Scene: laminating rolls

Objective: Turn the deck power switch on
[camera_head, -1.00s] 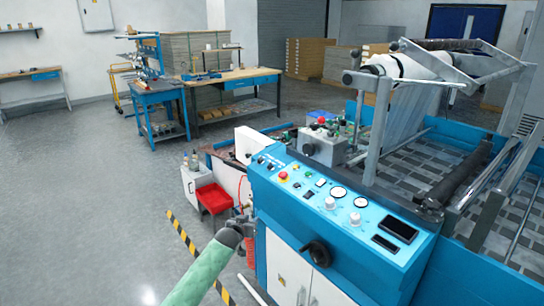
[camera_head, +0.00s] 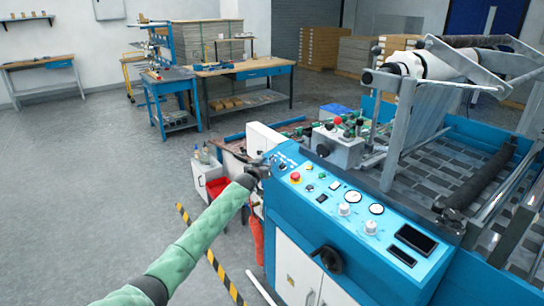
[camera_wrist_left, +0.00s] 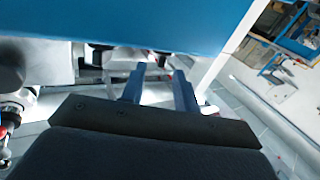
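The blue control deck (camera_head: 330,235) of the laminating machine carries small switches (camera_head: 283,166) at its left end, a red button on yellow (camera_head: 295,178), white knobs (camera_head: 344,210) and round gauges (camera_head: 353,197). I cannot tell which small switch is the power switch, or its position. My left gripper (camera_head: 264,168) is at the deck's upper left corner, close to the small switches; contact cannot be told. In the left wrist view its two fingers (camera_wrist_left: 158,84) are apart with nothing between them, and a blue panel (camera_wrist_left: 120,22) is just ahead. My right gripper is not in view.
A dark handwheel (camera_head: 328,259) sticks out of the machine's front. A grey block with knobs (camera_head: 338,146) stands behind the deck. A white cabinet with a red bin (camera_head: 217,187) is left of the machine. The floor on the left (camera_head: 90,190) is clear.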

